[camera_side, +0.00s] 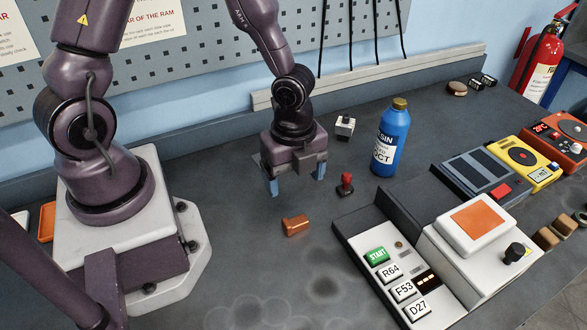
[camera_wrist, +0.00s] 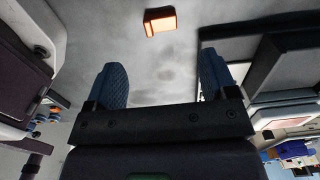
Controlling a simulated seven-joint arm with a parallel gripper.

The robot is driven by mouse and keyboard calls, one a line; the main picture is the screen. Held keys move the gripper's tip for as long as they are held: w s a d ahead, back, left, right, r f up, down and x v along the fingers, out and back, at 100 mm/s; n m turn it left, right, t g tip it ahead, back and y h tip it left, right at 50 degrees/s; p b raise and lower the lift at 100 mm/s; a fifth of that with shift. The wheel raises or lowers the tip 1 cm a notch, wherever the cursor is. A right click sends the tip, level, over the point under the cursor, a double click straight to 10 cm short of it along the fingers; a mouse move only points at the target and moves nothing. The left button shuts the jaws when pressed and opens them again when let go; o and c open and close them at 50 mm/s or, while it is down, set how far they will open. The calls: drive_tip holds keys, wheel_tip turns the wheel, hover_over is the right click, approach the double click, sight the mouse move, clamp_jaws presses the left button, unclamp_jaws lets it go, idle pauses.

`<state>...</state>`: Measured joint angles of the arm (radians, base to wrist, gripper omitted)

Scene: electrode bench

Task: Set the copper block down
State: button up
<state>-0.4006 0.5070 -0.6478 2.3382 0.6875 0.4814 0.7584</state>
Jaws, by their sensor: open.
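The copper block (camera_side: 296,225) lies on the dark bench top, left of the control panel. It also shows at the top of the wrist view (camera_wrist: 160,21). My gripper (camera_side: 295,183) is above the bench, behind the block in the side view. Its two blue fingers are wide apart, with nothing between them in either view. The wrist view shows the open fingers (camera_wrist: 165,85) apart from the block.
A control panel with a START button (camera_side: 376,255) and an orange-topped unit (camera_side: 476,220) stands at the right. A red-knobbed piece (camera_side: 345,184) and a blue bottle (camera_side: 391,140) stand right of my gripper. Bare bench lies in front of the block.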

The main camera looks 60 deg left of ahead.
drive_tip(key=s+a+r+n+t+y, duration=0.1)
drive_tip(key=a+r+n+t+y, duration=0.3)
drive_tip(key=r+n, duration=0.6)
drive_tip(key=s+r+n+h, duration=0.2)
drive_tip(key=s+r+n, duration=0.1)
drive_tip(key=r, duration=0.3)
drive_tip(key=s+a+r+n+t+h, duration=0.1)
drive_tip(key=s+r+n+h, duration=0.1)
drive_tip(key=s+r+n, duration=0.2)
wheel_tip(320, 180, up, 4)
drive_tip(key=shift+s+a+f+n+t, duration=0.2)
drive_tip(key=shift+n+t, duration=0.1)
drive_tip(key=shift+n, duration=0.2)
